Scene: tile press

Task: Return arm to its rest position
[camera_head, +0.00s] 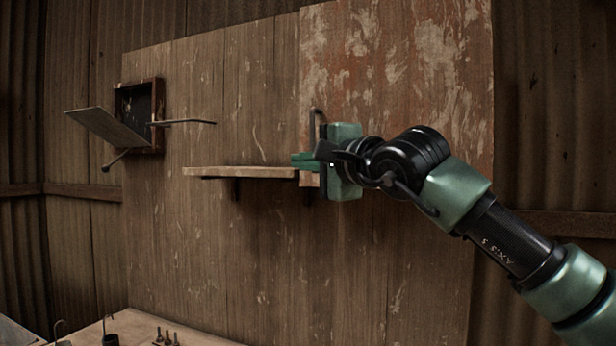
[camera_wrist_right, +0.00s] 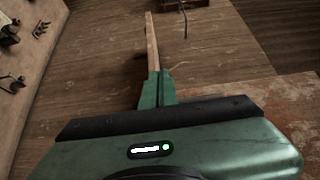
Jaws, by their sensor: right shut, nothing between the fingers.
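My right arm comes in from the lower right in the head view. Its green and black gripper (camera_head: 300,161) is at the right end of a wooden shelf (camera_head: 240,171) on the panel. The fingers are shut with nothing between them. Whether they touch the shelf cannot be told. In the right wrist view, the shut green fingers (camera_wrist_right: 156,90) point along the shelf (camera_wrist_right: 151,42), whose edge shows just beyond them. My left gripper is not in view.
A dark wall box (camera_head: 158,118) with a tilted flap (camera_head: 106,127) and protruding rods is on the panel at left. A bench (camera_head: 190,338) with small metal pieces stands below. The panel below the shelf is clear.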

